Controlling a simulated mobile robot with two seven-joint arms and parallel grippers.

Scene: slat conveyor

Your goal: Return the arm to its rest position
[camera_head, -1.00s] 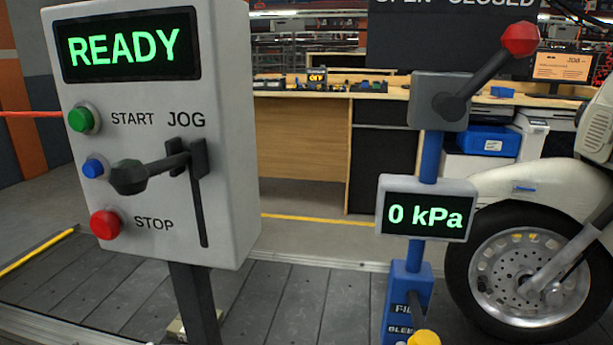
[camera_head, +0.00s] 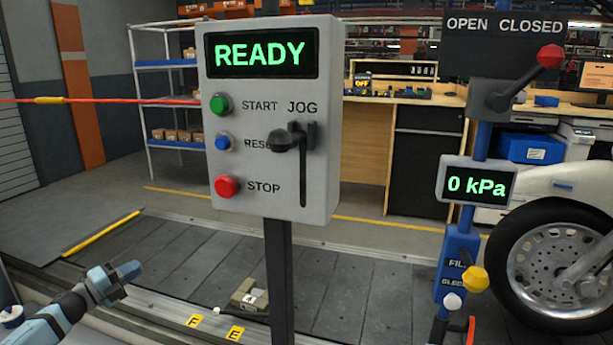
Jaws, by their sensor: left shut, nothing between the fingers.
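My left gripper (camera_head: 128,271) is at the lower left of the head view, at the end of my blue-grey arm coming in from the left. It is shut and empty, low over the near edge of the slat conveyor. It is well apart from the grey control box (camera_head: 268,120), which stands on a dark post to its right. The box's display (camera_head: 261,54) reads READY. The box has a green START button (camera_head: 221,104), a blue button (camera_head: 223,143), a red STOP button (camera_head: 226,187) and a black JOG lever (camera_head: 290,143). My right gripper is not in view.
A red line (camera_head: 120,100) crosses at the left. A blue pump stand (camera_head: 458,262) with a 0 kPa display (camera_head: 477,186) stands at the right, beside a wheel (camera_head: 553,262).

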